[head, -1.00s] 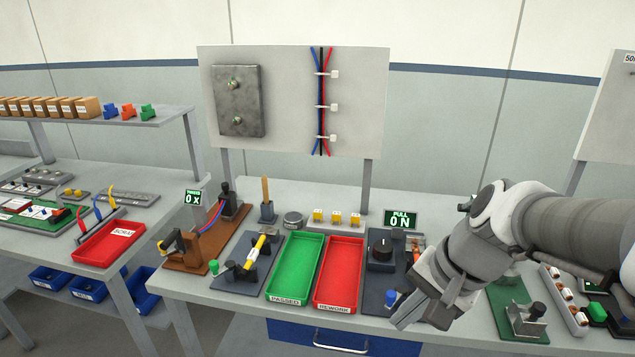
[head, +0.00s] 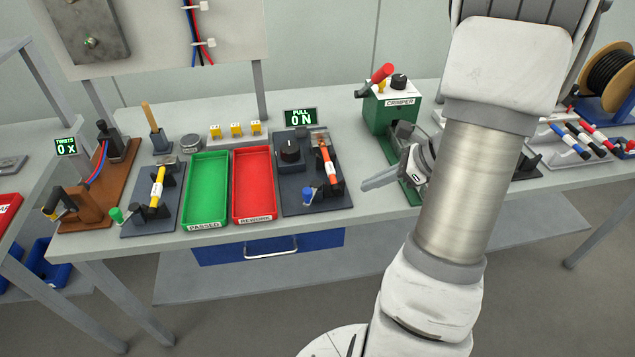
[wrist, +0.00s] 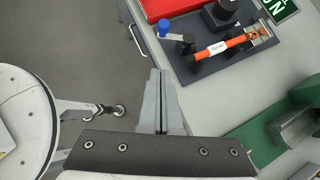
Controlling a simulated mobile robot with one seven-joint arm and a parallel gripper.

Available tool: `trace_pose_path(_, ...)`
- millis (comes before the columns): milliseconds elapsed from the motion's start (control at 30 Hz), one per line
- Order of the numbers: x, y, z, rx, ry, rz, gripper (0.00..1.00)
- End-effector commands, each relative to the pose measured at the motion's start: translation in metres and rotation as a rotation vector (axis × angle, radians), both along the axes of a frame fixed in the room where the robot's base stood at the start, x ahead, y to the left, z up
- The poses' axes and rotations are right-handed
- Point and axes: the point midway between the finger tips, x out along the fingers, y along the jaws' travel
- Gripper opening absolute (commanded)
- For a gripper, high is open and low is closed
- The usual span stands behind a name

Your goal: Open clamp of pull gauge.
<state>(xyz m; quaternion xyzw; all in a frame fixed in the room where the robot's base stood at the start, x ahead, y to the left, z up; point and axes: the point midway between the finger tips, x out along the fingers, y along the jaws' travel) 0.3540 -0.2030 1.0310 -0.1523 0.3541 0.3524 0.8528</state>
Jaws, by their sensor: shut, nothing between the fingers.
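The pull gauge (head: 291,150) is a dark plate with a black knob box, right of the red tray, with a "PULL 0 N" display (head: 301,118) behind it. An orange piece with a white label (head: 329,166) lies along its right side, with a blue-knobbed clamp lever (head: 308,192) at the front. In the wrist view the orange piece (wrist: 222,46) and blue knob (wrist: 164,27) show at the top. My gripper (head: 366,187) is shut and empty, to the right of the gauge and apart from it. Its closed fingers (wrist: 160,74) point toward the bench edge in the wrist view.
A red REWORK tray (head: 252,215) and green PASSED tray (head: 205,220) stand left of the gauge. The green crimper (head: 390,107) stands behind my gripper. A second fixture with a yellow piece (head: 157,185) and green knob is farther left. My arm hides part of the bench at right.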

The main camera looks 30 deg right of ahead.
Motion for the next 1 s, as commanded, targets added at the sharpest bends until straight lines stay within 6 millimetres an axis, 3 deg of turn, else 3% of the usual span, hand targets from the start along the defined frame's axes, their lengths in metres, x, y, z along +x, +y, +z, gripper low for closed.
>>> trace_pose_path(567, 0.005, 0.002, -0.011, 0.013, 0.004, -0.021, 0.0)
trace_pose_path(1000, 0.049, 0.046, -0.074, 0.015, 0.006, -0.018, 0.0)
